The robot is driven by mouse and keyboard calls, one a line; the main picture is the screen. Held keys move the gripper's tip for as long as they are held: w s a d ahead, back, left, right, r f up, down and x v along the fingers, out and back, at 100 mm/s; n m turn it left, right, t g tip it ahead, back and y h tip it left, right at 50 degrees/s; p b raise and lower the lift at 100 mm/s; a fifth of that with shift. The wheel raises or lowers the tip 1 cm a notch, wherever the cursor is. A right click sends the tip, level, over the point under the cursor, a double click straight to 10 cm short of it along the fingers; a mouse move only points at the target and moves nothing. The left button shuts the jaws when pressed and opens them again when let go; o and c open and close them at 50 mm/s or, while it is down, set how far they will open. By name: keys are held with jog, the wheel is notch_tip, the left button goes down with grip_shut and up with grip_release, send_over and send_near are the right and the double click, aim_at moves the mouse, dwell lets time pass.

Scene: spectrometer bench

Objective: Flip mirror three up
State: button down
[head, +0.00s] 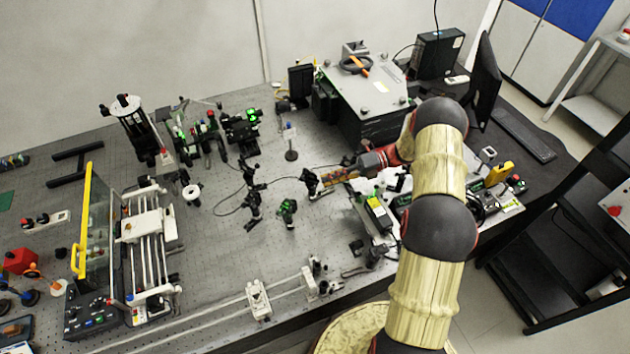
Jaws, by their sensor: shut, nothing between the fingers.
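Several small dark optic mounts stand on the grey optical bench (215,265) near its middle. One black mount (309,183) is right by the tip of my gripper (328,175); I cannot tell if they touch. Two more black mounts stand to its left, an upper one (250,171) and a lower one (253,208). A mount with green lights (287,207) stands just below. No label shows which is mirror three, and whether any mirror is up or down is too small to tell. My gripper reaches in from the right, shut and empty.
A large grey instrument box (365,95) stands behind my gripper. A yellow-and-black device (378,212) sits just below my wrist. A small post (291,145) stands above the mounts. The bench left of the mounts is fairly clear.

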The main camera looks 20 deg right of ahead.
jog(key=v, duration=0.2)
jog(key=shift+s+d+f, duration=0.1)
jog(key=shift+d+f, duration=0.05)
jog(key=shift+d, duration=0.2)
jog(key=s+a+r+n+g+h+b, duration=0.3)
jog(key=s+a+r+n+h+b, duration=0.8)
jog(key=n, duration=0.6)
jog(key=s+a+r+n+t+h+b, duration=0.1)
jog(key=s+n+t+h+b, duration=0.1)
jog(key=s+n, duration=0.6)
jog(key=s+a+r+n+t+h+b, duration=0.1)
jog(key=s+n+t+b, duration=0.3)
jog(key=s+n, duration=0.5)
jog(key=shift+s+a+h+b, duration=0.5)
jog(key=shift+a+h, duration=0.2)
jog(key=shift+a, duration=0.1)
